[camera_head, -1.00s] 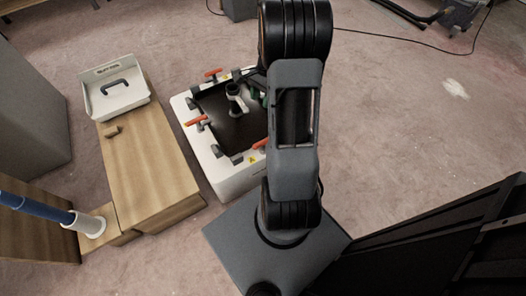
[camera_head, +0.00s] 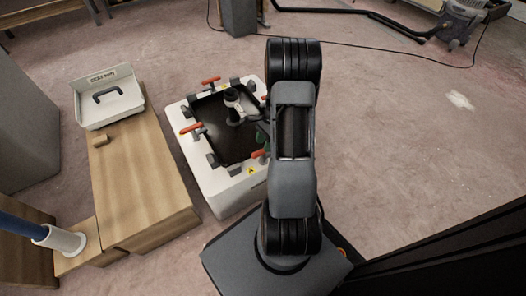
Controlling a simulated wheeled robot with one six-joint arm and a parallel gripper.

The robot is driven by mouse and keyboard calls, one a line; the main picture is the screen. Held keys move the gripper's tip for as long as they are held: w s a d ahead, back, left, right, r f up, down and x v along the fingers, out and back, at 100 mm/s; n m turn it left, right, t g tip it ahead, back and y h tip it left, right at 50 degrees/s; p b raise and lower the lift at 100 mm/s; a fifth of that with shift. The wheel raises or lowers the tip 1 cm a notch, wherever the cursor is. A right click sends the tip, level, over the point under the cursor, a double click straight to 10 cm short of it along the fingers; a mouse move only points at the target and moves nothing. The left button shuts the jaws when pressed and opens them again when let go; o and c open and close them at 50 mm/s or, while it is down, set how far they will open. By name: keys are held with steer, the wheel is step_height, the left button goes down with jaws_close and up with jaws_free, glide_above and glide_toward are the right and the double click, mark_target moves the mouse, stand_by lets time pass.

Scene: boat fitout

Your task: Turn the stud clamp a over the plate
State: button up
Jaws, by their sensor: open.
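A white box frame (camera_head: 228,197) stands left of my arm, with a dark plate (camera_head: 222,137) in its top opening. Several clamps sit around the rim: an orange-handled one at the far side (camera_head: 211,82), one at the left (camera_head: 190,128) and one at the near right (camera_head: 258,154). Dark grey blocks sit between them. I cannot tell which is stud clamp a. A white-and-dark upright piece (camera_head: 233,100) shows over the plate. My gripper (camera_head: 262,136) is mostly hidden by my arm at the right rim; green and dark parts show there, apparently open. Its contact with a clamp cannot be told.
A blue pole in a white collar (camera_head: 62,241) is at lower left.

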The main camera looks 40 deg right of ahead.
mark_target(264, 154)
steer(key=shift+b+x, duration=0.45)
steer(key=shift+x, duration=1)
steer(key=c, duration=0.9)
